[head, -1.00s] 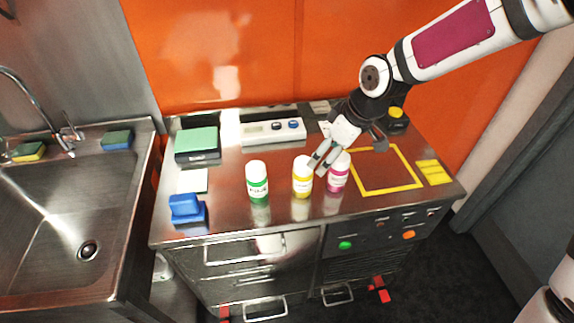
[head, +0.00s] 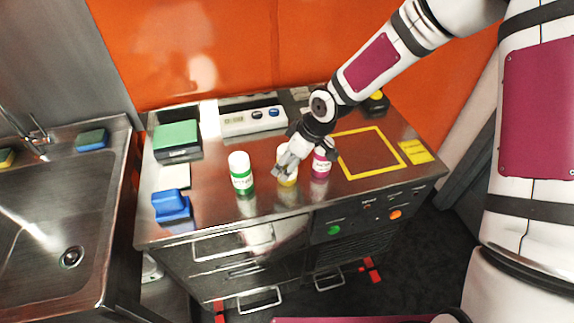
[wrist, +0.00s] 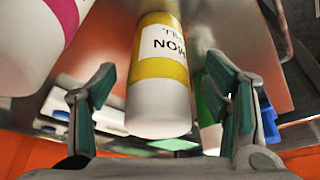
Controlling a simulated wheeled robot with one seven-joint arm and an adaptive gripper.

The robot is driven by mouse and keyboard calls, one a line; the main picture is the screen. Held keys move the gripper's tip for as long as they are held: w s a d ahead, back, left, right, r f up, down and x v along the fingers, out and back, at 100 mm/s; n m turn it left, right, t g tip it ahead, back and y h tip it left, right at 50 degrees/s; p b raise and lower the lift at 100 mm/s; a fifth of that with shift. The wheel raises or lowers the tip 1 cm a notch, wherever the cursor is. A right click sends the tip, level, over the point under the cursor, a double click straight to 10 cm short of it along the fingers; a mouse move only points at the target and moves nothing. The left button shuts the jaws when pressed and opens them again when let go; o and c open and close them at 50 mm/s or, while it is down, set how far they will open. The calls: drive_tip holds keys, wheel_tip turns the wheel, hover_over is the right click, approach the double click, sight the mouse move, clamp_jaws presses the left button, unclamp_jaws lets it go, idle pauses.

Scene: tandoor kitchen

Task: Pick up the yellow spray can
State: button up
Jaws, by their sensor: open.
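The yellow spray can (head: 287,181) stands on the steel counter between a green can (head: 241,175) on the left and a pink can (head: 321,163) on the right. My gripper (head: 284,165) is at the yellow can and hides much of it in the head view. In the wrist view the yellow can (wrist: 158,75), with its white cap and label, shows between the two open fingers (wrist: 165,105), with gaps on both sides. The pink can (wrist: 38,35) is at the upper left there, and the green can (wrist: 209,108) is partly hidden behind the right finger.
A yellow square outline (head: 369,154) marks clear counter at the right. A blue block (head: 170,206), a green-topped box (head: 177,140) and a white scale (head: 252,120) stand left and back. The sink (head: 60,215) is at the far left, an orange wall (head: 190,50) behind.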

drive_tip(key=x, duration=0.3)
drive_tip(key=shift+d+f, duration=0.1)
drive_tip(key=shift+f, duration=0.1)
drive_tip(key=c, duration=1.4)
drive_tip(key=shift+r, duration=0.1)
drive_tip(key=shift+c, duration=0.2)
